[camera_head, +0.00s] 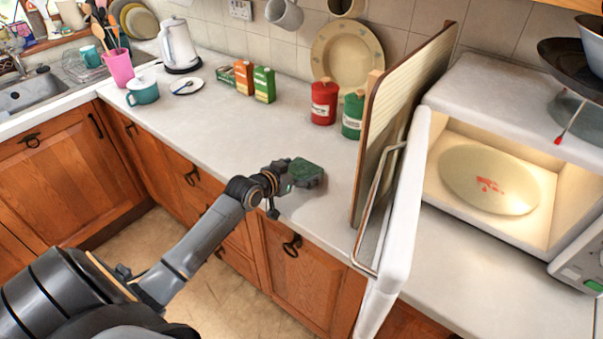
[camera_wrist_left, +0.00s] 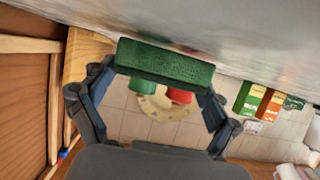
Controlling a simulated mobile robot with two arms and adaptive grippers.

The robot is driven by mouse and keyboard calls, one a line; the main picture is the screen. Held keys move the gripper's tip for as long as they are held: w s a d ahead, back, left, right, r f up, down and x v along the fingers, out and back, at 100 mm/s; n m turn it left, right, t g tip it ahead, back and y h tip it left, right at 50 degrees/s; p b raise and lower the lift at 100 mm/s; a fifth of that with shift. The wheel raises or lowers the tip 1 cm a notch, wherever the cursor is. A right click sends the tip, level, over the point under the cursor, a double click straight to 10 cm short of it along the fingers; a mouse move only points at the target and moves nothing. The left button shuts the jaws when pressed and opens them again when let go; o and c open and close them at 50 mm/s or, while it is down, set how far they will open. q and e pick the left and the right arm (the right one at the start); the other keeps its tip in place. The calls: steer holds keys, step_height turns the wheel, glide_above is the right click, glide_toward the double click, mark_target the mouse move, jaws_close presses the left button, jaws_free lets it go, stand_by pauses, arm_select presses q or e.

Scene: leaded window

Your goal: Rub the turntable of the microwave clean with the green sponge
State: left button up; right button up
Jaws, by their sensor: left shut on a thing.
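The green sponge (camera_head: 305,170) is held by my left gripper (camera_head: 294,182) above the counter, left of the microwave. In the left wrist view the sponge (camera_wrist_left: 165,61) sits between the two fingertips of the left gripper (camera_wrist_left: 163,72). The microwave (camera_head: 497,92) stands at the right with its door (camera_head: 402,215) swung open toward the front. Its turntable (camera_head: 489,180) is a pale round plate inside the lit cavity, with a red stain (camera_head: 490,186) near its middle. The sponge is apart from the turntable, on the other side of the door. My right gripper is not in view.
An upright wooden board (camera_head: 402,110) stands between the sponge and the microwave, beside the open door. A red canister (camera_head: 324,102) and a green canister (camera_head: 352,115) stand behind. A pan (camera_head: 570,72) overhangs the microwave's top. The counter (camera_head: 230,135) left of the gripper is mostly clear.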

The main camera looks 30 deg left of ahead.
arm_select(q)
steer(key=s+a+r+b, duration=0.2)
steer(key=s+r+b, duration=0.1)
steer(key=s+r, duration=0.9)
steer(key=shift+s+a+r, duration=0.15)
steer(key=shift+s+a, duration=0.25)
steer(key=shift+s, duration=0.45)
